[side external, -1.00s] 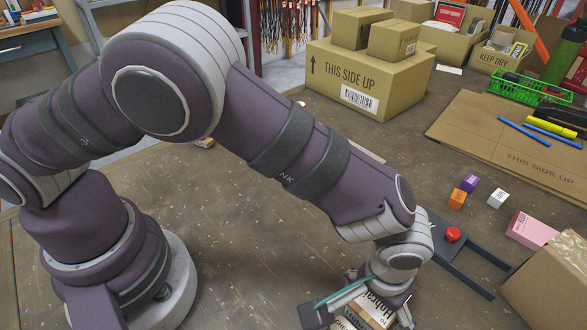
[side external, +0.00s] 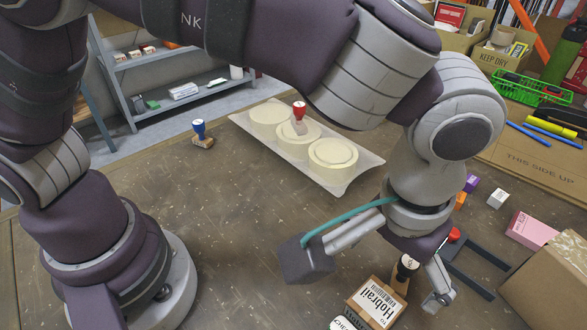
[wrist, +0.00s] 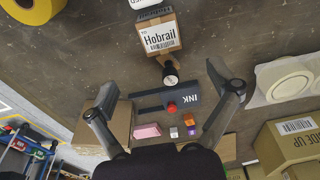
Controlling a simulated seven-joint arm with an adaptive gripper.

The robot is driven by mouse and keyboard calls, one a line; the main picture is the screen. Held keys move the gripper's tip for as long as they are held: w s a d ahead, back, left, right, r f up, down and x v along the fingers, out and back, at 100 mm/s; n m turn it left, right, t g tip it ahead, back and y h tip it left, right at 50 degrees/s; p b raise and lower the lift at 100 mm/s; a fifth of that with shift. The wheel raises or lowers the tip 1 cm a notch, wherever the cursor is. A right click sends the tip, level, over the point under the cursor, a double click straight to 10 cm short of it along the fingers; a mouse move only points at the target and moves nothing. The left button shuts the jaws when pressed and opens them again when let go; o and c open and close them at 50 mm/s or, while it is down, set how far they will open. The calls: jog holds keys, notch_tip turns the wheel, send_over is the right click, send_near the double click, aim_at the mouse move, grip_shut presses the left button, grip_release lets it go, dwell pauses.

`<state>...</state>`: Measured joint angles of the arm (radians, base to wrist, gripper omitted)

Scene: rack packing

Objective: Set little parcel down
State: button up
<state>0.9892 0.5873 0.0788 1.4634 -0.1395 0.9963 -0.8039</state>
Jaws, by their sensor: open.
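The little parcel, a small brown box labelled "Hobrail" (side external: 377,303), sits on the brown worktop at the bottom of the side view. It also shows label-up near the top of the wrist view (wrist: 160,36). My gripper (side external: 372,277) is wide open and empty, above the worktop and apart from the parcel. In the wrist view its two fingers (wrist: 160,80) are spread, with nothing between their pads. A black-handled stamp (side external: 406,267) stands close beside the parcel; it also shows in the wrist view (wrist: 169,73).
A dark INK fixture (wrist: 180,99) with a red button lies near the parcel. Small cubes (side external: 497,198), a pink box (side external: 530,230) and a large carton (side external: 550,280) are at right. A pale tray of round discs (side external: 365,175) lies behind.

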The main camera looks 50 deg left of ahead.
jog(key=w+a+r+t+h, duration=0.1)
jog(key=a+r, duration=0.3)
jog(key=a, duration=0.3)
jog(key=w+a+r, duration=0.1)
jog(key=a+r, duration=0.3)
jog(key=a, duration=0.3)
jog(key=s+a+t+y, duration=0.1)
jog(key=s+a+t, duration=0.1)
jog(key=s+a, duration=0.4)
jog(key=a, duration=0.4)
jog(key=shift+s+r+t, duration=0.15)
jog(key=shift+s+t, duration=0.25)
